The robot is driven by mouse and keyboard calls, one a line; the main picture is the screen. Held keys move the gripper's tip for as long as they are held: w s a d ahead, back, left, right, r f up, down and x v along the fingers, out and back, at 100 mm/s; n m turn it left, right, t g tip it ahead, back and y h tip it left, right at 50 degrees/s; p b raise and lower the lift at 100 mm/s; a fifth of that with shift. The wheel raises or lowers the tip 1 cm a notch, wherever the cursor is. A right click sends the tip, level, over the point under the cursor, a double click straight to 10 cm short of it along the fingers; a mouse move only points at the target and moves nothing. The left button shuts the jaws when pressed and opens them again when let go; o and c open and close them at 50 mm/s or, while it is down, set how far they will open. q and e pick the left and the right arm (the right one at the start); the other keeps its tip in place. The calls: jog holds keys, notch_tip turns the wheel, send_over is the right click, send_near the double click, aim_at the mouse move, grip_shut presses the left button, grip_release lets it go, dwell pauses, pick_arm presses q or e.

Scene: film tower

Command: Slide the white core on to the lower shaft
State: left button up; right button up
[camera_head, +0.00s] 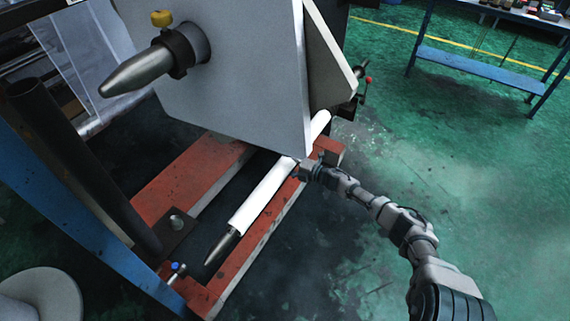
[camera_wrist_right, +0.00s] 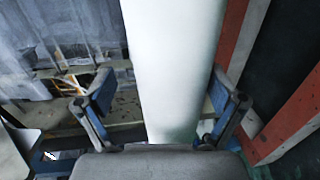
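The white core (camera_head: 265,195) is a long white tube lying slantwise low in the machine, around the lower shaft (camera_head: 220,246). The shaft's pointed grey tip sticks out of the core's near end. The core's far part passes behind the large grey panel. My right gripper (camera_head: 302,170) is at the core's right side, about midway along it. In the right wrist view the core (camera_wrist_right: 172,60) runs between the two fingers of the right gripper (camera_wrist_right: 160,92). The fingers stand apart, with a gap at the left one; contact at the right one is unclear. My left gripper is not in view.
A large grey panel (camera_head: 245,85) with an upper pointed shaft (camera_head: 140,70) hangs above the core. A red base frame (camera_head: 190,175) lies below. A blue post (camera_head: 75,210) and dark pole (camera_head: 75,165) stand left. Green floor (camera_head: 460,150) is clear at right.

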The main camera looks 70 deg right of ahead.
jog(key=shift+s+f, duration=0.1)
jog(key=shift+f, duration=0.05)
jog(key=shift+s+a, duration=0.15)
jog(key=shift+s, duration=0.4)
jog(key=s+a+r, duration=0.1)
jog(key=s, duration=0.9)
jog(key=shift+s+r, duration=0.25)
jog(key=shift+r, duration=0.05)
jog(key=shift+a, duration=0.1)
